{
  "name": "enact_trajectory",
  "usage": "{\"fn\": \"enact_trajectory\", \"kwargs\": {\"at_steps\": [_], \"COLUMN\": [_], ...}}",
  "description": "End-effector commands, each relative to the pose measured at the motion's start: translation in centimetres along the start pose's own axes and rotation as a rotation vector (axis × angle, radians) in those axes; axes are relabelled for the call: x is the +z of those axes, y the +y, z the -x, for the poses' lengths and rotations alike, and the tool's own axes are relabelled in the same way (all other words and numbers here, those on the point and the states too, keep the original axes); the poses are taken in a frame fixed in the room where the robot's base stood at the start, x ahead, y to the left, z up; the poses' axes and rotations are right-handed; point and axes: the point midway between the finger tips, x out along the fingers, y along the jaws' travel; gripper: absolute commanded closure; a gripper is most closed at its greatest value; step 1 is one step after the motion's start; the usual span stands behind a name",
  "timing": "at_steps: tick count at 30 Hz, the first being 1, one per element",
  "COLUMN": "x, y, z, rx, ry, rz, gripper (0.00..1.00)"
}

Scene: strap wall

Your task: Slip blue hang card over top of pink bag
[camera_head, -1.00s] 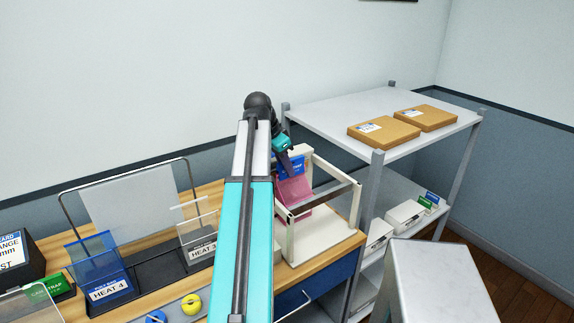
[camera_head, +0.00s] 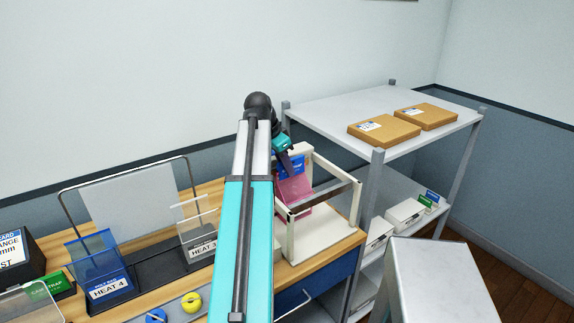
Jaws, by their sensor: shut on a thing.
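The pink bag (camera_head: 296,188) stands inside a cream frame at the right end of the bench. The blue hang card (camera_head: 294,163) is at the bag's top, in front of its upper edge; I cannot tell whether it is around the edge or just against it. My gripper (camera_head: 288,156) is at the card's upper left, pointing down, and is shut on the card. My arm hides the left part of the bag and its frame. The fingertips are small and partly blurred.
The cream frame (camera_head: 339,206) with a dark crossbar surrounds the bag closely. A grey shelf with two cardboard boxes (camera_head: 383,131) stands to the right. A blue holder (camera_head: 98,262) marked HEAT 4 and a clear holder (camera_head: 197,225) stand on the bench at left.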

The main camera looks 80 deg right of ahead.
Motion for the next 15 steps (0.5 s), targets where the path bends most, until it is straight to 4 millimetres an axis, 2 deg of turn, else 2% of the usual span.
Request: {"fn": "enact_trajectory", "kwargs": {"at_steps": [15], "x": [0.14], "y": [0.02], "z": [-0.40], "rx": [0.000], "ry": [0.000], "rz": [-0.001], "gripper": [1.00]}}
